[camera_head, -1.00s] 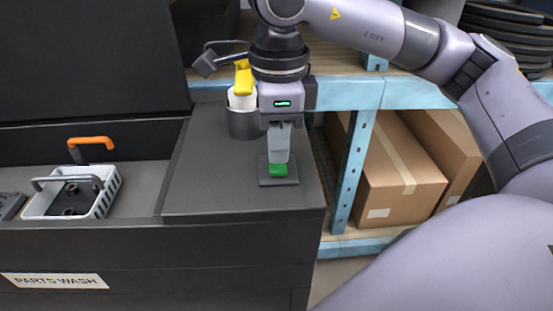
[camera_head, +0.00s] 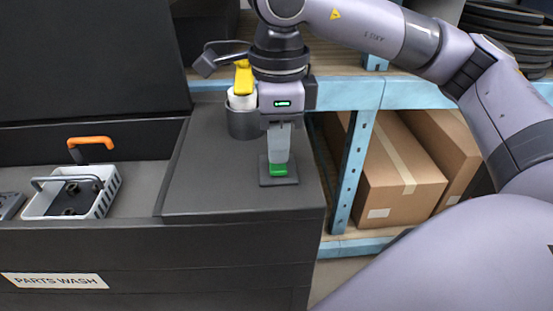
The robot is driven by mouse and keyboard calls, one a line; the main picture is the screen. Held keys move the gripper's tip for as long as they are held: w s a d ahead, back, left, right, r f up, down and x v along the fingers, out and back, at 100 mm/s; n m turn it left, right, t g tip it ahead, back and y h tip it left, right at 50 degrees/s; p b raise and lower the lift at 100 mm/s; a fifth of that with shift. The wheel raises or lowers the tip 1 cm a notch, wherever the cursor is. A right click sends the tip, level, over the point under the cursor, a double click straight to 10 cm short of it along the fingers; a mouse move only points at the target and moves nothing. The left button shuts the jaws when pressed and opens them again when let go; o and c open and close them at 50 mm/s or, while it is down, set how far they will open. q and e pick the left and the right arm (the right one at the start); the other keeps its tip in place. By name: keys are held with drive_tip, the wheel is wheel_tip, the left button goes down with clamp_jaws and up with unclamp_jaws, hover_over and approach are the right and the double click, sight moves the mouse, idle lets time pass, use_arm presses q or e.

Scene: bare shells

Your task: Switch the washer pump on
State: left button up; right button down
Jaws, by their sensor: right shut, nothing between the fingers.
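A green switch (camera_head: 278,170) sits on a small dark square plate (camera_head: 279,182) on the right-hand top of the dark parts washer (camera_head: 240,194). My right gripper (camera_head: 278,161) points straight down over the switch. Its fingers are shut with nothing between them, and the tips are at the green piece, hiding its far part. I cannot tell for sure whether they press on it. My left gripper is not in view.
A dark cup (camera_head: 243,122) with a white and yellow item stands close behind my right gripper. A white basket (camera_head: 92,192) with dark parts sits in the washer basin at left. Blue shelving (camera_head: 353,165) with cardboard boxes (camera_head: 397,168) stands at right.

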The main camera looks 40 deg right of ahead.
sight(279, 168)
drive_tip(key=shift+f+b, duration=0.85)
drive_tip(key=shift+f, duration=0.15)
drive_tip(key=shift+r, duration=0.15)
drive_tip(key=shift+r+p, duration=2.45)
drive_tip(key=shift+r, duration=1)
